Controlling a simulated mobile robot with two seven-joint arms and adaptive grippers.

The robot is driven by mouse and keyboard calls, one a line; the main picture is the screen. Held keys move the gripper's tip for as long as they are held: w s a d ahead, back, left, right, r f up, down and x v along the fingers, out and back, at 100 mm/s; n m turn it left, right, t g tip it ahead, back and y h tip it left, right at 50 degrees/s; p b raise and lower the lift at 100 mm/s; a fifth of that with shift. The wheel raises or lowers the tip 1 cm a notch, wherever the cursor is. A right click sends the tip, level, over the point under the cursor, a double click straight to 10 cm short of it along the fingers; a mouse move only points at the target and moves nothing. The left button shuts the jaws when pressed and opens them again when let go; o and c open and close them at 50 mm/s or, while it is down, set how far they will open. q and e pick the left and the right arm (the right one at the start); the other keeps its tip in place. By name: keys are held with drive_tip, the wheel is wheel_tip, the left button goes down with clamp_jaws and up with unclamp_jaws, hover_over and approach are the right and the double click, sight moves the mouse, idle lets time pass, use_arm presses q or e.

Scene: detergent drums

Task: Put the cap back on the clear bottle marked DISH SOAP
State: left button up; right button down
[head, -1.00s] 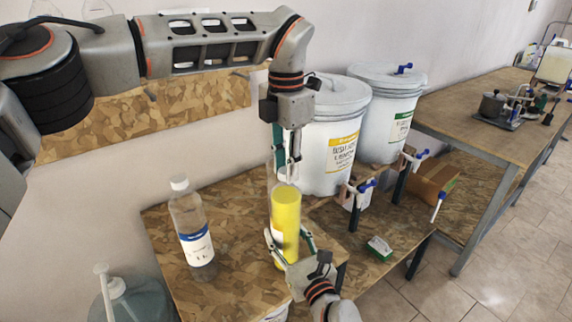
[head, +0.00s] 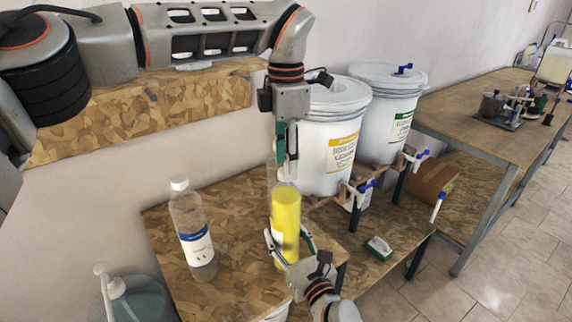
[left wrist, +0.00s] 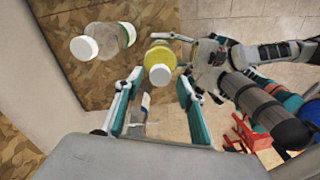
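A bottle of yellow liquid (head: 285,220) stands upright at the table's front right; its label is too small to read. My right gripper (head: 290,246) is shut around its lower body. In the left wrist view a round white cap (left wrist: 159,74) sits centred over the yellow bottle's top and looks to be on its mouth; how tightly it sits I cannot tell. My left gripper (head: 286,163) points down just above the bottle, its fingers apart with a clear gap in the left wrist view. A clear bottle (head: 190,228) with a blue-banded label and white cap stands to the left.
Two white drums (head: 330,135) (head: 388,115) with blue-handled taps stand behind on the right. A green and white box (head: 379,247) lies on the lower shelf. A pump bottle (head: 130,300) is at front left. The wooden tabletop (head: 235,215) is clear between the bottles.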

use_arm(q)
drive_tip(key=shift+r, duration=1.5)
drive_tip(key=shift+c, duration=0.3)
drive_tip(key=n, duration=0.2)
drive_tip(key=r+n, duration=0.1)
drive_tip(key=n, duration=0.1)
drive_tip(key=r+n, duration=0.1)
drive_tip(key=n, duration=0.1)
drive_tip(key=shift+n, duration=0.4)
drive_tip(key=n, duration=0.3)
drive_tip(key=r+n, duration=0.1)
drive_tip(key=n, duration=0.2)
drive_tip(key=shift+r, duration=0.2)
drive_tip(key=shift+f, duration=4)
